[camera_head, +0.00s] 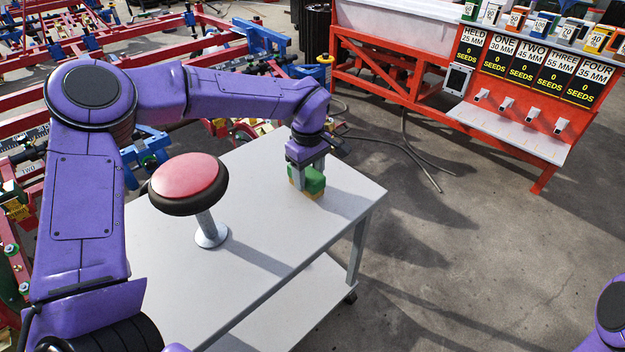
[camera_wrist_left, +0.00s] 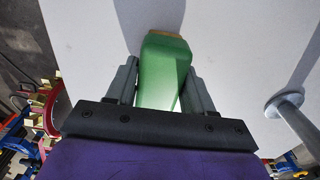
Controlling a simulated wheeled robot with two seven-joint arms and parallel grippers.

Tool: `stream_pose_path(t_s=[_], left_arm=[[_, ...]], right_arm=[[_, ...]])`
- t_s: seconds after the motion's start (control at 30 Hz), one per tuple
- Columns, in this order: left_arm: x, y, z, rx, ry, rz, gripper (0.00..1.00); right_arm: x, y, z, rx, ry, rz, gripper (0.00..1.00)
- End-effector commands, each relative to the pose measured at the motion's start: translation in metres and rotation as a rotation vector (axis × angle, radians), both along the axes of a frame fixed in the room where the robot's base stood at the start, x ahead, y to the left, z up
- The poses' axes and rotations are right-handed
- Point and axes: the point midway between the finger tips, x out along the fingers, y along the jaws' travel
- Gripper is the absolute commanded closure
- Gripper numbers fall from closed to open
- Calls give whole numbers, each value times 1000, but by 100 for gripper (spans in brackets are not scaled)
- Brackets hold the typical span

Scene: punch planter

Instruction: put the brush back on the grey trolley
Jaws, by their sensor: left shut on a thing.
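The brush has a green block-like body (camera_head: 313,180) and a tan lower part; it stands on or just above the grey trolley (camera_head: 275,265), near the far right part of its top. I cannot tell whether it touches the surface. My left gripper (camera_head: 307,168) comes down from above and is shut on the brush. In the left wrist view the green body (camera_wrist_left: 162,70) sits between the two grey fingers, with the tan end beyond it. My right gripper is not in view; only a bit of my purple right arm shows at the lower right.
A red push button (camera_head: 188,175) on a metal post stands on the trolley, left of the brush. Red and blue frames (camera_head: 60,40) lie behind. An orange stand with seed signs (camera_head: 520,75) is at the back right. The trolley top's front is clear.

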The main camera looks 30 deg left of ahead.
Motion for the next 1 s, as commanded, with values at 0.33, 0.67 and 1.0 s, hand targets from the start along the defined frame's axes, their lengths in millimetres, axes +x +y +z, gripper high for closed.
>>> stream_pose_path(t_s=[0.33,0.67,1.0], left_arm=[[0,0,-3,0,0,0,81],[0,0,-4,0,-1,0,22],[1,0,56,0,-6,1,22]], right_arm=[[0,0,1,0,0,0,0],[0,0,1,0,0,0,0],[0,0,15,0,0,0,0]])
